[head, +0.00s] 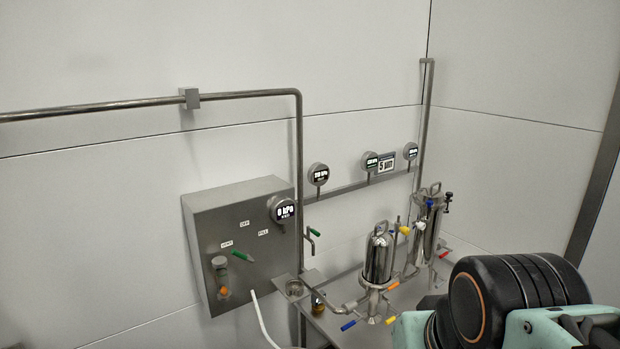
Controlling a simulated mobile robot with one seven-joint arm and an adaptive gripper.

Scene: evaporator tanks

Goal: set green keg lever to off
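A grey control box (202,252) is on the back wall at centre left. A green-handled lever (243,257) is on its front face, its handle slanting toward the upper left. Small white labels sit above it: one reads OFF (244,224), one looks like FILL (263,232), and the left one (227,244) is too small to read surely. A second green handle (314,232) is on the pipework right of the box. I cannot tell from the picture which green handle is the keg lever. My gripper is out of view; only my black and teal arm links show at lower right.
A round gauge (282,209) reading 0 kPa is at the box's right edge. Steel filter vessels (379,260) with orange, blue and yellow handles stand on a metal shelf to the right. A vertical pipe (299,180) runs beside the box. A white hose (262,322) hangs below.

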